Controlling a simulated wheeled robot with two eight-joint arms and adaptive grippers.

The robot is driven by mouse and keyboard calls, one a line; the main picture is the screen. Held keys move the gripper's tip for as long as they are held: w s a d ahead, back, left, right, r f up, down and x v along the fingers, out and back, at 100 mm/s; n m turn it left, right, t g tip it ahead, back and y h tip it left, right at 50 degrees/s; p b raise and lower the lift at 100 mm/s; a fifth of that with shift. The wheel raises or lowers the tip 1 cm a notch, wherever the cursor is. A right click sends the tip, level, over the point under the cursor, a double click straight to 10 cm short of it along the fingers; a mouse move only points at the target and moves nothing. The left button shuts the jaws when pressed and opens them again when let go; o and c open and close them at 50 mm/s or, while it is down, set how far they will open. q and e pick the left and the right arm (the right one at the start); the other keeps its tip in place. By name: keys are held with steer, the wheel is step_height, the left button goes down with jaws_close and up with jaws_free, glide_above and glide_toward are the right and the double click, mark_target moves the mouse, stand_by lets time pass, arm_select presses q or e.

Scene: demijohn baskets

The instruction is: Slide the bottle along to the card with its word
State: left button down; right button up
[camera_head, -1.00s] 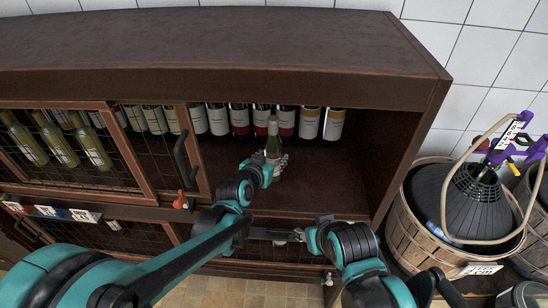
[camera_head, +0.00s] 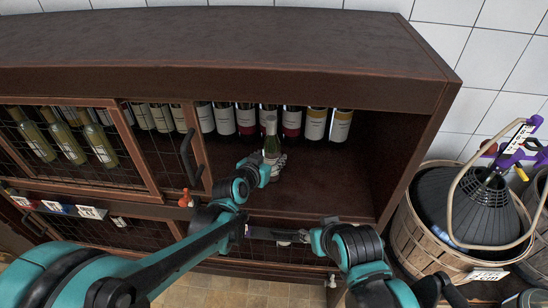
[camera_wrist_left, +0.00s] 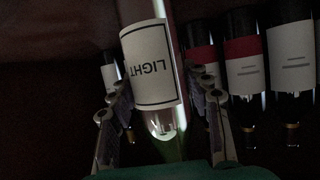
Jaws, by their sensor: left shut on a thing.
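Several labelled bottles (camera_head: 316,124) line the bay's back. A mesh door (camera_head: 155,150) with a dark handle (camera_head: 188,153) is left of the bay. The bay floor right of the bottle is clear. A demijohn (camera_head: 468,208) in a wooden basket (camera_head: 420,232) stands right of the cabinet.

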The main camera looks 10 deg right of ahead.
arm_select(q)
steer(key=shift+w+a, duration=0.1)
steer(key=shift+a, duration=0.25)
steer(key=shift+w+a, duration=0.1)
steer(key=shift+a, duration=0.2)
steer(key=shift+w+a, duration=0.1)
steer(key=shift+a, duration=0.35)
steer(key=shift+w+a, duration=0.25)
steer(key=shift+a, duration=0.55)
steer(key=shift+a, duration=0.25)
steer(key=shift+w+a, duration=0.2)
steer(key=shift+a, duration=0.15)
steer(key=shift+w+a, duration=0.1)
steer(key=shift+a, duration=0.3)
